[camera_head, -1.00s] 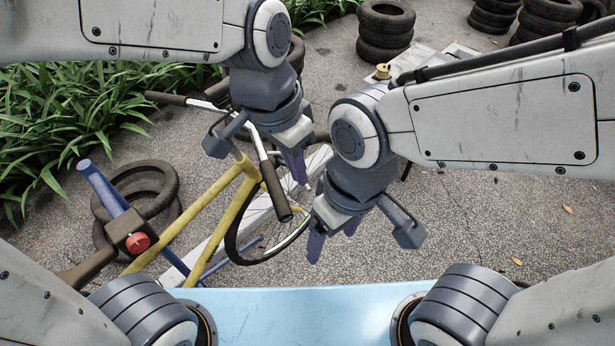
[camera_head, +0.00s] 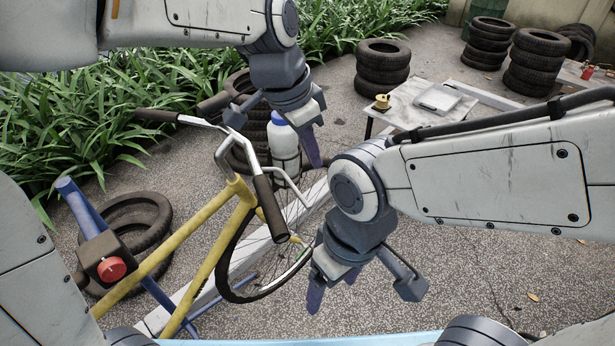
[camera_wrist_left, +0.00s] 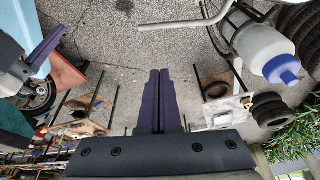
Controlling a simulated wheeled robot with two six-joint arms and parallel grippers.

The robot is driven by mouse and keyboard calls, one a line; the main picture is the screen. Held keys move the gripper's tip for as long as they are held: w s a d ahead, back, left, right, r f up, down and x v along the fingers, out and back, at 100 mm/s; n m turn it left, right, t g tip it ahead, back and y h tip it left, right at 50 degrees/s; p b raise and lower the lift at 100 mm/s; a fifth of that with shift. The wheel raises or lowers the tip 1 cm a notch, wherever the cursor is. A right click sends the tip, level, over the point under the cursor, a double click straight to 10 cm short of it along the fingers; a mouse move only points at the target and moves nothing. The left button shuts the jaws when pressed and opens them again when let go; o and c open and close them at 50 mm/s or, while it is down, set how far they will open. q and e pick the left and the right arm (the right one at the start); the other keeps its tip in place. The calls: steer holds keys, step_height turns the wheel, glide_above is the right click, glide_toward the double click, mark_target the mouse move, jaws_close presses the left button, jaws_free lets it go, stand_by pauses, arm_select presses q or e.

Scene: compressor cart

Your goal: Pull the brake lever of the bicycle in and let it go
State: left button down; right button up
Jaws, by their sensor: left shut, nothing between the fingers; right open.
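The yellow bicycle (camera_head: 212,235) stands at the left with its handlebar (camera_head: 215,124) up. A dark grip (camera_head: 270,208) ends the near side of the handlebar. The thin silver brake lever (camera_head: 290,186) curves out to the right of this grip, apart from it. A silver bar, probably the lever (camera_wrist_left: 185,24), crosses the top of the left wrist view. My left gripper (camera_head: 313,148) is shut and empty, above and right of the lever in the head view; its fingers (camera_wrist_left: 155,100) lie together. My right gripper (camera_head: 332,284) is open and empty, below and right of the grip.
A white bottle with a blue cap (camera_head: 284,142) sits in a holder behind the handlebar. A blue stand post (camera_head: 82,208) with a red-knobbed clamp (camera_head: 110,269) is at left. Tyre stacks (camera_head: 383,72) and a low table (camera_head: 405,107) stand behind. Open pavement lies right.

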mark_target(295, 189)
arm_select(q)
step_height(295, 189, down, 8)
steer(key=p, duration=0.4)
steer(key=shift+s+a, duration=0.25)
steer(key=shift+a, duration=0.2)
arm_select(e)
step_height(295, 189, up, 4)
arm_select(q)
steer(key=shift+f, duration=0.1)
